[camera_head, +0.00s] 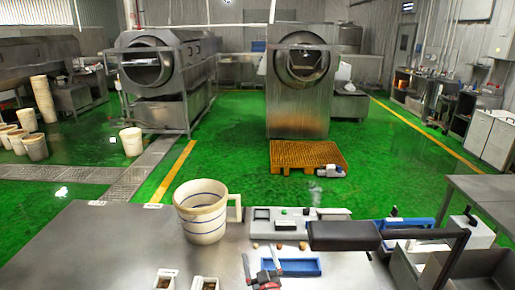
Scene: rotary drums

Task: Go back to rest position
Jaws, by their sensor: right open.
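My right gripper (260,257) shows low in the middle of the head view, over the near edge of the metal table (110,240). Its two grey and red fingers are spread apart, with nothing between them. It is just left of a shallow blue tray (303,267). My left gripper is not in view.
A cream mug-like bucket with blue stripes (202,212) stands on the table, left of a grey panel (290,221). Two small white boxes (205,283) are at the front. Grey bins (410,268) stand right. Steel drum machines (300,90) and an orange pallet (305,157) are beyond the table.

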